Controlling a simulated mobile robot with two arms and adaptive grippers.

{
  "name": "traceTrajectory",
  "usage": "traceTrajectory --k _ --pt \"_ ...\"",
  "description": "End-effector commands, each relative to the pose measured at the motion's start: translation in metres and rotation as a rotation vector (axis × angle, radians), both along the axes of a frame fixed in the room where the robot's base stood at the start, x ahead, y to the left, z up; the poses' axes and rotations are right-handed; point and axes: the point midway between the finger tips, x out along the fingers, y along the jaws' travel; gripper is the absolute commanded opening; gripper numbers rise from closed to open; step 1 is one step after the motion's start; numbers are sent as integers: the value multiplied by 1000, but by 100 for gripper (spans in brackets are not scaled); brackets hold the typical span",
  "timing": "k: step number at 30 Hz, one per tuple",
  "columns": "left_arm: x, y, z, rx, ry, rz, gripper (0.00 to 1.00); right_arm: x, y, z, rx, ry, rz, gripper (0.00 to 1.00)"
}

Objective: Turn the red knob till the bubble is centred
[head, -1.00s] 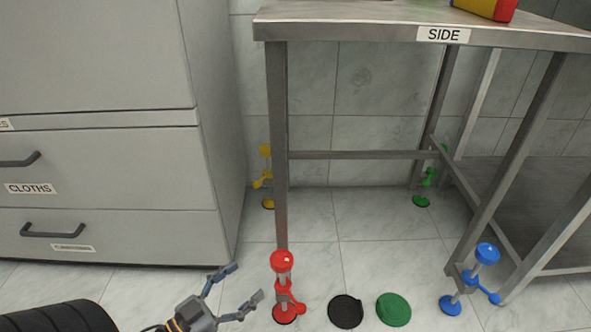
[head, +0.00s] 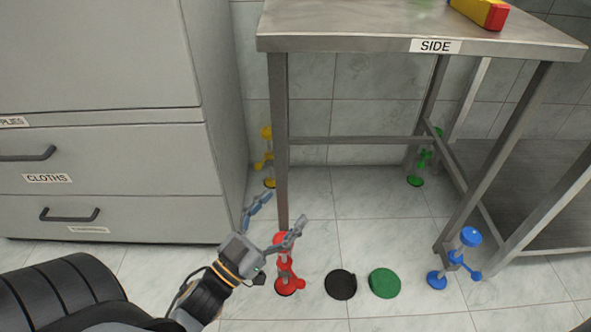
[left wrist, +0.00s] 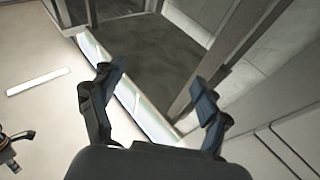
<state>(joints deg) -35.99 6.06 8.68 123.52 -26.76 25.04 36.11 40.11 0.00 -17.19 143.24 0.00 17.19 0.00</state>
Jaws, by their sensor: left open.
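The red knob (head: 280,241) tops a red foot (head: 287,273) at the bottom of the table's near left leg. My left gripper (head: 281,212) is open and empty, its fingers pointing up and right. One finger overlaps the knob in the head view; I cannot tell whether it touches. In the left wrist view the open fingers (left wrist: 158,87) show, with a metal leg by the right one and no red knob visible. A yellow and red block (head: 480,12), perhaps the level, lies on the tabletop, cut by the frame; no bubble can be made out. My right gripper is not in view.
The steel table (head: 350,40) carries a SIDE label. Its other feet are yellow (head: 266,158), green (head: 421,161) and blue (head: 466,240). A black disc (head: 341,284) and a green disc (head: 384,283) lie on the floor. Grey drawers (head: 110,160) stand at left.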

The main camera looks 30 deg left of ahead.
Motion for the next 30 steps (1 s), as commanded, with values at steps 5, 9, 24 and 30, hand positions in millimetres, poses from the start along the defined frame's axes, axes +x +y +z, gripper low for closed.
traceTrajectory --k 5,9,24,30 --pt "7 -13 40 -14 -32 6 76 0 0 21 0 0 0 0" --pt "11 -21 62 -23 -50 9 76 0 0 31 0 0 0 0" --pt "15 -32 84 -33 -66 13 76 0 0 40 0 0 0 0" --pt "15 -33 87 -34 -73 9 76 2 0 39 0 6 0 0"
